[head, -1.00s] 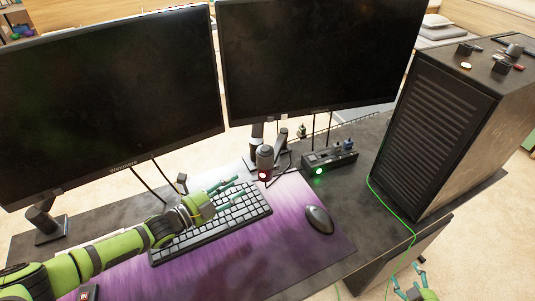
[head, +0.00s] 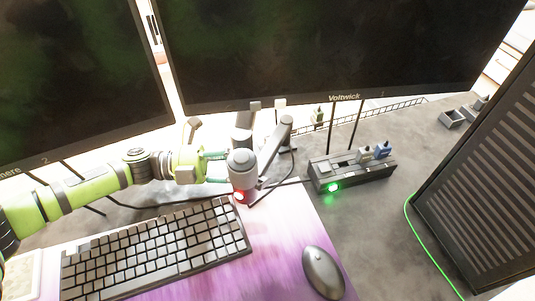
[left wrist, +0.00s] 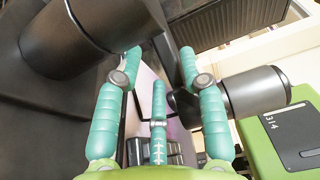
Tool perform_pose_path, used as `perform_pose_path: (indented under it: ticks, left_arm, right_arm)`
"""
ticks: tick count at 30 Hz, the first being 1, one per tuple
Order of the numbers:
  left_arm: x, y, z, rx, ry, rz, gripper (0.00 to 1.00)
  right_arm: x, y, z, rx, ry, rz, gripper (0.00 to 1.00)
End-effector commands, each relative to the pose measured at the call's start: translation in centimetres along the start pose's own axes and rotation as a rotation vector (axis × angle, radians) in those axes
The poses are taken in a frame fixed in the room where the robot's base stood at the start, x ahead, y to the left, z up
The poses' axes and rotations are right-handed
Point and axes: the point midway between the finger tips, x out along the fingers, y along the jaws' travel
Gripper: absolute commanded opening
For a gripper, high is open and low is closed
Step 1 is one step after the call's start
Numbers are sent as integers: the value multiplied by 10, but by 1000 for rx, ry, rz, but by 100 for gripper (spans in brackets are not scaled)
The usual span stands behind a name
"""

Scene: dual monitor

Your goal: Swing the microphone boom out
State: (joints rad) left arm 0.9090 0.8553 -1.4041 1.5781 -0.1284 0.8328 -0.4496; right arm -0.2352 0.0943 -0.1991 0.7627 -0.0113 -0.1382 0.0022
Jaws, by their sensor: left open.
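The microphone (head: 242,168) is a grey cylinder with a red light at its lower end, in the middle of the head view. It hangs on a jointed grey boom (head: 272,150) that runs up to the right in front of the right monitor. My left gripper (head: 222,167) is open, its teal fingers just left of the microphone; I cannot tell whether they touch it. In the left wrist view the open fingers (left wrist: 160,70) are spread, with dark cylinders on both sides; I cannot tell which is the microphone. My right gripper is out of view.
Two monitors (head: 330,50) stand behind. A keyboard (head: 155,250) and a mouse (head: 323,272) lie on a purple mat in front. A power strip (head: 352,170) with a green light sits to the right, and a dark computer case (head: 490,170) stands at far right.

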Motion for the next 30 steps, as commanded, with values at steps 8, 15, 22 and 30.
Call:
perform_pose_path:
  ticks: [8, 15, 22, 30]
  left_arm:
    - [43, -2, 0, 1, 1, -3, 40]
    - [56, -1, 1, 2, -3, -1, 40]
    - [56, -1, 1, 2, -3, -1, 28]
    - [58, -1, 0, 2, -4, -2, 0]
  right_arm:
    - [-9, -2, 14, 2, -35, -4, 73]
    - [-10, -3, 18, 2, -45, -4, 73]
    - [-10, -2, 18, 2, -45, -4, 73]
    - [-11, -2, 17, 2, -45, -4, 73]
